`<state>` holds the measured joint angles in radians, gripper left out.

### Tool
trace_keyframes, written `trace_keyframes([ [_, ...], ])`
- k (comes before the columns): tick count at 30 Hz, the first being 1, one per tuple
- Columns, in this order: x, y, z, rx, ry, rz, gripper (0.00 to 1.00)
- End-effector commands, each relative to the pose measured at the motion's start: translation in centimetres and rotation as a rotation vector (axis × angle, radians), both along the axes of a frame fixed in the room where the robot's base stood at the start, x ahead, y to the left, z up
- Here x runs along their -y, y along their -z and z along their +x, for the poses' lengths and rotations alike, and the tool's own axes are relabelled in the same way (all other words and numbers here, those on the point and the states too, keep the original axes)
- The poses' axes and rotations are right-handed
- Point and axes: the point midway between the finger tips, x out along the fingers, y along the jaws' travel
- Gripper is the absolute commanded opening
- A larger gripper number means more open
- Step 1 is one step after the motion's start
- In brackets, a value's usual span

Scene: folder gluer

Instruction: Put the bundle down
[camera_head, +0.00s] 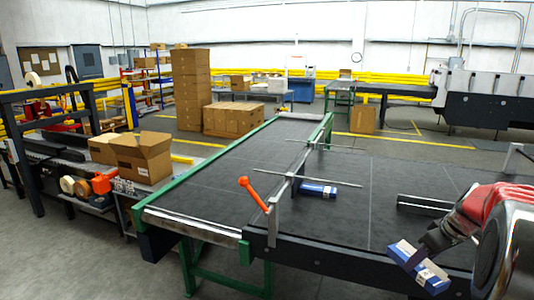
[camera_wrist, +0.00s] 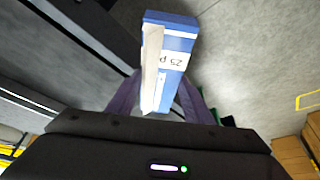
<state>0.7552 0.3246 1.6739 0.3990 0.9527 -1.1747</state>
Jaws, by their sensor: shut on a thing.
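The bundle (camera_head: 419,266) is a small blue and white pack at the lower right of the head view. It also shows in the wrist view (camera_wrist: 168,58), with "25 p" printed on a white band. My gripper (camera_head: 430,243) is shut on it, and the bundle is tilted. It appears above or in front of the near edge of the dark conveyor belt; its exact height cannot be told. Dark fingers (camera_wrist: 160,98) stand on both sides of it in the wrist view. A second blue and white pack (camera_head: 319,190) lies on the belt beside the metal guide rail.
The wide dark belt (camera_head: 215,180) has a green side frame and much bare surface. An orange-handled lever (camera_head: 252,194) and thin rods stand above it. Open cartons (camera_head: 142,158) sit on a bench at left. Stacked boxes (camera_head: 192,90) stand behind.

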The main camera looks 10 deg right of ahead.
Motion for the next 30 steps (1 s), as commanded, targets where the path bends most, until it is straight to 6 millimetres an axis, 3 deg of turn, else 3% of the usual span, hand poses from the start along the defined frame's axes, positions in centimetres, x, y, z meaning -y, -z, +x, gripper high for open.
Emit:
trace_keyframes([
  [15, -13.1, 4.8, 5.0, -0.001, 0.107, 0.0, 0.16],
  [30, -26.4, 8.5, 6.6, -0.001, 0.182, -0.001, 0.16],
])
